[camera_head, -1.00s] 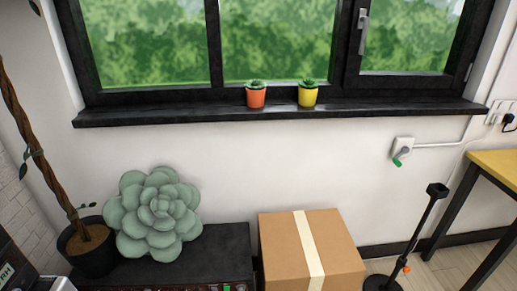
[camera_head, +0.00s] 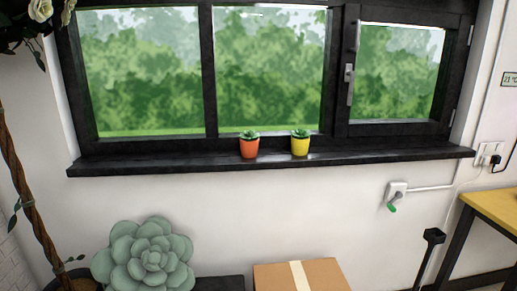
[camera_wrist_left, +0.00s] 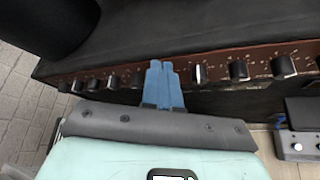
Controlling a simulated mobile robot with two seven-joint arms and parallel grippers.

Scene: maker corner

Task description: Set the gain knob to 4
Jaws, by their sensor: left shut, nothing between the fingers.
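The left wrist view shows a black amplifier (camera_wrist_left: 190,35) with a reddish-brown front panel carrying a row of several knobs. Most are black, such as one black knob (camera_wrist_left: 238,69); one knob shows a bright face (camera_wrist_left: 200,74). The labels are too small to read, so I cannot tell which is the gain knob or its setting. My left gripper (camera_wrist_left: 160,68) is shut, its blue fingertips together in front of the panel between knobs. Whether they touch the panel is unclear. In the head view only a dark strip of the amplifier's top (camera_head: 220,284) shows. My right gripper is not in view.
A large grey-green succulent cushion (camera_head: 150,262) is by the amplifier in the head view. A cardboard box (camera_head: 325,273) stands right of it. A grey pedal (camera_wrist_left: 300,146) lies on the floor at the right of the wrist view. Two small potted plants stand on the sill (camera_head: 370,157).

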